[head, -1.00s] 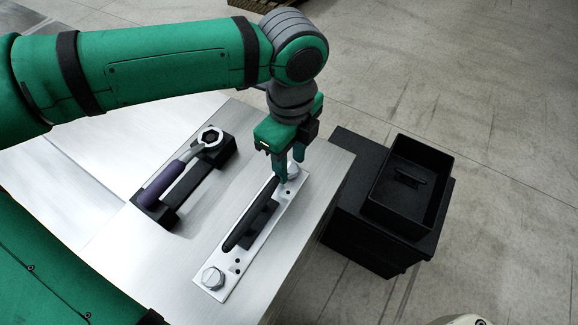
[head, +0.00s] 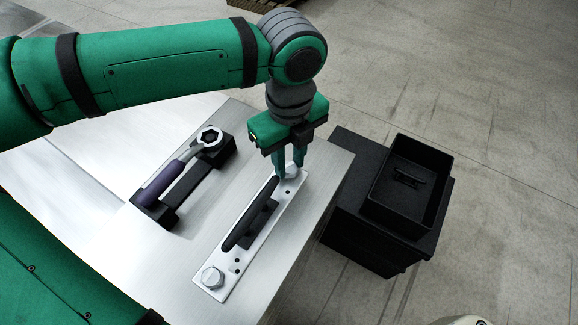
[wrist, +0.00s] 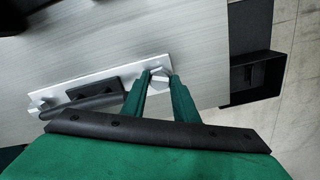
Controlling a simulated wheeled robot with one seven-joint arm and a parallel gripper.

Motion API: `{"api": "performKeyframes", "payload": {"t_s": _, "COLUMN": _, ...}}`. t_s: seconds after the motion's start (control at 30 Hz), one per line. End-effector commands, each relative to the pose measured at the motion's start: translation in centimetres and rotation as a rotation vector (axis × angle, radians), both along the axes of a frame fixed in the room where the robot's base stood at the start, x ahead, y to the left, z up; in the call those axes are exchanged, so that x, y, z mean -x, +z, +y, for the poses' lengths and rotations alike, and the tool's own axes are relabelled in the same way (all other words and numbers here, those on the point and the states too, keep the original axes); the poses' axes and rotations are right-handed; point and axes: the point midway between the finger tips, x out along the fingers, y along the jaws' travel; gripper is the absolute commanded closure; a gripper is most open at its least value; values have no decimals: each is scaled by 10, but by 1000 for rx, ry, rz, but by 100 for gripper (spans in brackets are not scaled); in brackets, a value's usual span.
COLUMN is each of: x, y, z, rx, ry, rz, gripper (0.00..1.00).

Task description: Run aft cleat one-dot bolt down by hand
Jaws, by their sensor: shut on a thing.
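The black cleat (head: 245,222) sits on a pale metal plate (head: 262,231) with a hex bolt at each end. The far bolt (head: 293,171) stands by a single dark dot; it also shows in the wrist view (wrist: 159,76). My gripper (head: 291,171) points down over this far bolt, its green fingers shut on the bolt head, one on each side. The fingers partly hide the bolt in the head view. The near bolt (head: 213,277) sits at the other end, beside two dark dots, clear of my gripper.
A purple-handled ring wrench (head: 170,178) lies in a black holder (head: 216,152) left of the plate. A black open tray (head: 443,190) stands on a black box (head: 345,227) right of the metal bench. The bench's right edge is close to the far bolt.

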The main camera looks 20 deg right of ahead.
Motion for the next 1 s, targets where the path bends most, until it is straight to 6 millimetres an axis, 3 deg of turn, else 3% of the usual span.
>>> {"api": "performKeyframes", "payload": {"t_s": 0.5, "x": 3, "y": -1, "z": -1, "rx": 1, "ry": -594, "rz": 6, "gripper": 93}}
{"api": "performKeyframes", "payload": {"t_s": 1.0, "x": 4, "y": -1, "z": -1, "rx": 1, "ry": -698, "rz": 7, "gripper": 93}}
